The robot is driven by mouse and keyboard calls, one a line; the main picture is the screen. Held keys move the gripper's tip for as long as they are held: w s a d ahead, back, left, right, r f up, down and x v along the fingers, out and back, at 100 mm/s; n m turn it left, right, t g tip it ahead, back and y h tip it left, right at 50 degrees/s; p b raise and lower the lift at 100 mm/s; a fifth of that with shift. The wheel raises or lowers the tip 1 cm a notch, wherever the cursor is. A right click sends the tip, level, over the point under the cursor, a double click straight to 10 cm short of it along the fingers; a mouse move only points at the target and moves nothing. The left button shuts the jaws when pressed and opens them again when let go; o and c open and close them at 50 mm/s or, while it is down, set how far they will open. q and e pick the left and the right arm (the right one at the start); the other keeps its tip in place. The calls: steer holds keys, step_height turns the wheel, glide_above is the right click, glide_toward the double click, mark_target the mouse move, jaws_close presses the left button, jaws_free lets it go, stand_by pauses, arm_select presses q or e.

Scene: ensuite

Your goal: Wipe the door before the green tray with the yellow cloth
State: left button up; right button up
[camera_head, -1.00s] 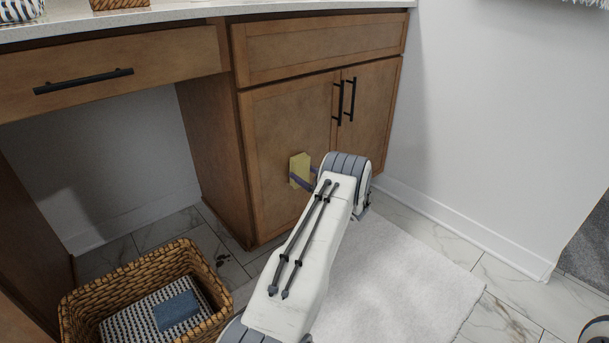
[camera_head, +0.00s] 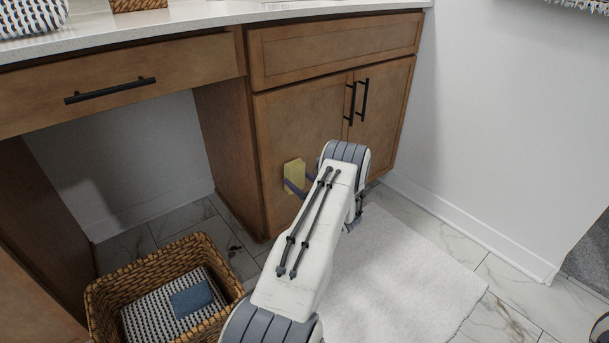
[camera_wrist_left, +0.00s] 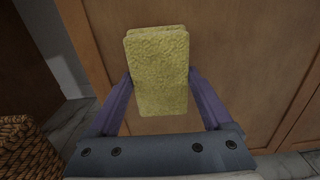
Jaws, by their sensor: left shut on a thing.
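The yellow cloth (camera_head: 294,174) is a small, thick, sponge-like block. My left gripper (camera_head: 297,187) is shut on it, with the arm hiding part of the gripper. In the left wrist view the cloth (camera_wrist_left: 159,72) stands upright between the two purple fingers of the gripper (camera_wrist_left: 160,85). The cloth is at the face of the left wooden cabinet door (camera_head: 300,125); I cannot tell whether it touches. The right door (camera_head: 385,110) is beside it, and both have black vertical handles. No green tray shows in these views. My right gripper is not in view.
A wicker basket (camera_head: 105,315) with a patterned cloth and a blue item (camera_head: 192,299) stands on the floor at lower left. A white mat (camera_head: 400,270) lies before the cabinet. The counter (camera_head: 190,17) overhangs above, and a white wall (camera_head: 500,120) stands at right.

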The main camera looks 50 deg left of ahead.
arm_select(q)
steer(key=shift+s, duration=0.1)
steer(key=shift+s+d+p, duration=0.1)
steer(key=shift+d+p, duration=0.8)
steer(key=shift+d, duration=1.55)
steer(key=shift+s+d, duration=0.1)
steer(key=shift+d, duration=0.5)
steer(key=shift+d, duration=0.1)
steer(key=shift+s+d+p, duration=0.15)
steer(key=shift+d+p, duration=0.45)
steer(key=shift+d, duration=0.8)
